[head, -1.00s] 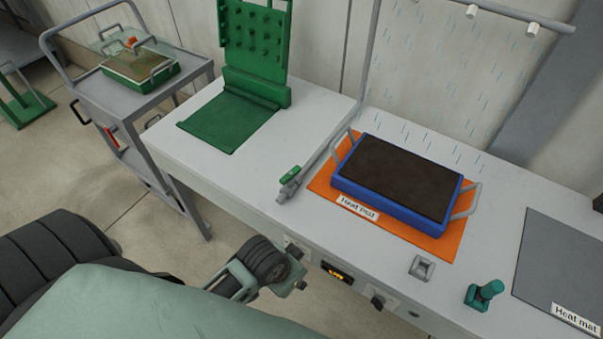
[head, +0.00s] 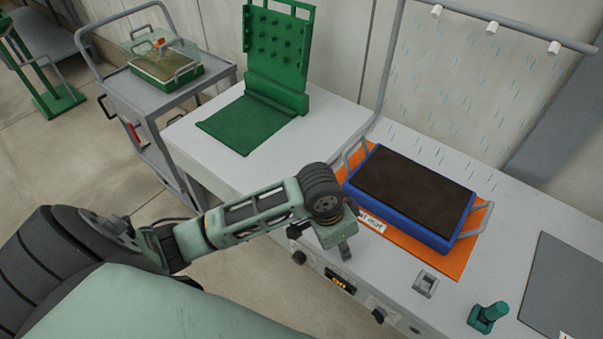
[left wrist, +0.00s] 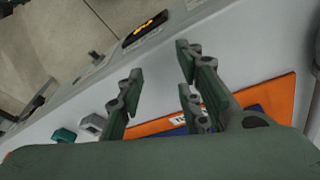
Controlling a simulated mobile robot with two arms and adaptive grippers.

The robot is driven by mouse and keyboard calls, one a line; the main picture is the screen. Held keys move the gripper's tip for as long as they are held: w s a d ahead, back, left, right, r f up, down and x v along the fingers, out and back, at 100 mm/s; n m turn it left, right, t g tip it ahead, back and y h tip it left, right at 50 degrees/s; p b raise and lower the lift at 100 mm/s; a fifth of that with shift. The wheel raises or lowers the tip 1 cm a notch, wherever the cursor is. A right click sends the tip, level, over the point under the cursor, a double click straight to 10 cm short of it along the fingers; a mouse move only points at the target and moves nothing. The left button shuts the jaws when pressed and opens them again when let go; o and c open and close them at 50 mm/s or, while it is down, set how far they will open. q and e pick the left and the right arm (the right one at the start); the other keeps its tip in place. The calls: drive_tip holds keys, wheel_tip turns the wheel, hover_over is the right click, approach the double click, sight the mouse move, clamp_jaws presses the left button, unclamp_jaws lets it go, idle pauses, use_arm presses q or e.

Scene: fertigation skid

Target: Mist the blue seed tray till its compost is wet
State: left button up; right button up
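The blue seed tray (head: 400,217) sits on an orange heat mat (head: 378,240), filled with dark brown compost (head: 416,190); I cannot tell whether the compost is wet. Pale blue mist streaks (head: 440,110) show below the overhead nozzles (head: 492,29), mostly behind the tray. My left gripper (head: 346,250) is above the bench's front edge, left of the tray, pointing down. In the left wrist view its fingers (left wrist: 157,85) stand apart with nothing between them. My right gripper is out of view.
A green pegboard stand (head: 275,55) is at the back left. The bench front carries knobs and a lit display (head: 340,282). A trolley (head: 150,95) stands left.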

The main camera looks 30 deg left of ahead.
use_arm(q)
drive_tip(key=w+a+r+n, duration=0.1)
drive_tip(key=w+a+r, duration=0.2)
drive_tip(key=a, duration=0.3)
drive_tip(key=w+a+r+n+g+y, duration=0.1)
drive_tip(key=w+a+r, duration=0.2)
drive_tip(key=a+r, duration=0.2)
drive_tip(key=w+a+r+n+y, duration=0.1)
drive_tip(key=w+a+r, duration=0.2)
drive_tip(key=a, duration=0.3)
drive_tip(key=shift+w+a+r+n+g, duration=0.15)
drive_tip(key=shift+w+r+g, duration=0.05)
drive_tip(key=shift+r, duration=0.15)
drive_tip(key=shift+w+a+r+n+g, duration=0.15)
drive_tip(key=shift+r+g, duration=0.05)
drive_tip(key=shift+r, duration=0.15)
wheel_tip(320, 180, down, 8)
drive_tip(key=shift+r+p, duration=0.2)
drive_tip(key=shift+p, duration=0.35)
drive_tip(key=shift+c, duration=0.4)
clamp_jaws()
